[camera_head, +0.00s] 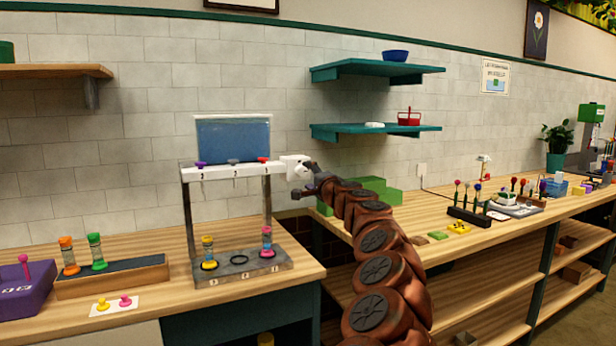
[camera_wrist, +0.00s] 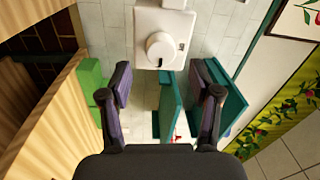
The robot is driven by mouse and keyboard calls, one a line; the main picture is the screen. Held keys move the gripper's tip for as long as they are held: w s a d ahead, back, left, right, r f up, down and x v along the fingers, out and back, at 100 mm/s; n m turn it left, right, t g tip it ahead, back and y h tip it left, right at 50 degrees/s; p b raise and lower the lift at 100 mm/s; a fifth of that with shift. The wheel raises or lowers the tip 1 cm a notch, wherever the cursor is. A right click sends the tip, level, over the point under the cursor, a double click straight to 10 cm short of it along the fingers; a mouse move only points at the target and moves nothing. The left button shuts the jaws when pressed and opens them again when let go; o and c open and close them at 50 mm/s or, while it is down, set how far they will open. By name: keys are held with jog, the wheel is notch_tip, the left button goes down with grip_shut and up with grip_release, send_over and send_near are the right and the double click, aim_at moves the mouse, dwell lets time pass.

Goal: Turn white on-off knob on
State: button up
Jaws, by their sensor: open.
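The white on-off knob (camera_wrist: 160,48) is a round disc on the face of a white box (camera_wrist: 178,20), with a small dark mark beside it. In the head view the white box (camera_head: 294,166) is at the right end of the dispenser stand's white top bar; its knob is hard to make out there. My gripper (camera_wrist: 165,92) is open and empty, with its two dark fingers spread wide. In the wrist view the knob lies beyond the gap between the fingertips, apart from both. In the head view my gripper (camera_head: 303,187) is close to the box, just below and right of it.
The stand (camera_head: 242,268) holds a yellow and a pink vial on its base. Coloured levers sit on the top bar. Teal shelves (camera_head: 376,70) are on the wall to the right. Green blocks (camera_head: 372,188) lie behind my arm. A purple box (camera_head: 24,290) is at far left.

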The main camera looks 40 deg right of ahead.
jog(key=v, duration=0.8)
dwell(0.4)
jog(key=shift+s+a, duration=0.1)
dwell(0.5)
